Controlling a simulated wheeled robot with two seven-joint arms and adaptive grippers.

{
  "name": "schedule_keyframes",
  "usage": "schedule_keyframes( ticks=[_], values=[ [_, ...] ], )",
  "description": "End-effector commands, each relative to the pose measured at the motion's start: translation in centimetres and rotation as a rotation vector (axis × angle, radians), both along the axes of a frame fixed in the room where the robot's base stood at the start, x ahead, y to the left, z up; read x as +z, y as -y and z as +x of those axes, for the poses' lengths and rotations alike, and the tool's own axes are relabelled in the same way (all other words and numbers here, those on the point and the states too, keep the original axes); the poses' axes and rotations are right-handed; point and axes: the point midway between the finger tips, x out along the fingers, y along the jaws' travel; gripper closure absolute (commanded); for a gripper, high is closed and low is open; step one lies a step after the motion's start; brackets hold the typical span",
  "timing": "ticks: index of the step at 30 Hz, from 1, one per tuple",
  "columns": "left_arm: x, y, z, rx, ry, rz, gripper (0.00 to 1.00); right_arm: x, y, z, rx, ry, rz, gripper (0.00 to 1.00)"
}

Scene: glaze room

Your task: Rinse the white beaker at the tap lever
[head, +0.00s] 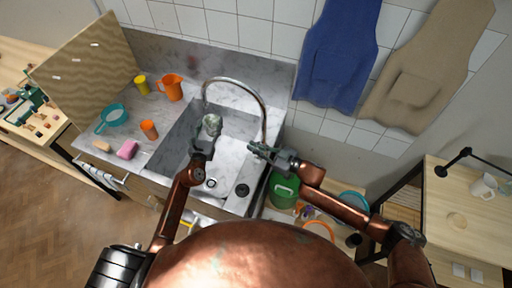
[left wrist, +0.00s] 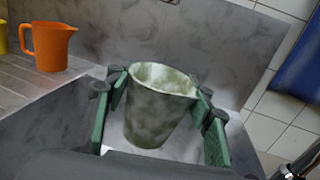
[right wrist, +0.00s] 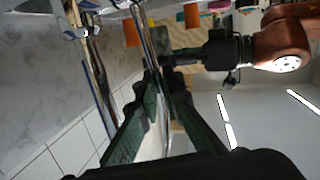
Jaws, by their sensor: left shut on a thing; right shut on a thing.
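The white beaker (head: 212,121), mottled grey-green here, is held over the sink (head: 235,150) below the spout end of the tap (head: 236,82). My left gripper (head: 207,137) is shut on it; the left wrist view shows the beaker (left wrist: 158,108) between green-padded fingers, mouth up and slightly tilted. My right gripper (head: 256,149) is shut at the foot of the tap, at the sink's right side. In the right wrist view, its fingers (right wrist: 162,92) close around a thin metal part, seemingly the tap lever, which they mostly hide. I cannot make out running water.
Left of the sink stand an orange jug (head: 171,87), a yellow cup (head: 142,85), an orange cup (head: 149,129), a teal sieve (head: 112,118) and a pink sponge (head: 127,149). A blue apron (head: 338,55) and a beige apron (head: 425,75) hang behind. A green container (head: 284,190) stands right of the sink.

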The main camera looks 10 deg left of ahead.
Motion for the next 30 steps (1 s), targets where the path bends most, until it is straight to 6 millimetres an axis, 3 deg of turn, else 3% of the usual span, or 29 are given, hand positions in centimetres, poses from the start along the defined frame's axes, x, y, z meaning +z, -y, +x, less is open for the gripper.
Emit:
schedule_keyframes(
  ticks=[7,8,15,25,30],
  values=[
    [0.0,0.0,0.0,0.0,0.0,0.0,0.75,0.0,0.1,0.1,-0.002,0.0,-0.001,1.0],
    [0.0,0.0,0.0,0.0,0.0,0.0,0.75,0.0,0.1,0.1,-0.002,0.0,-0.001,0.91],
    [0.0,0.0,0.0,0.0,0.0,0.0,0.75,0.0,0.0,0.1,-0.001,0.0,0.0,0.75],
    [0.0,0.0,0.0,0.0,0.0,0.0,0.75,0.0,0.4,-0.1,-0.001,0.0,0.0,0.75],
    [0.0,0.0,0.0,0.0,0.0,0.0,0.75,0.2,2.5,-0.8,-0.002,0.0,-0.002,0.75]
  ],
)
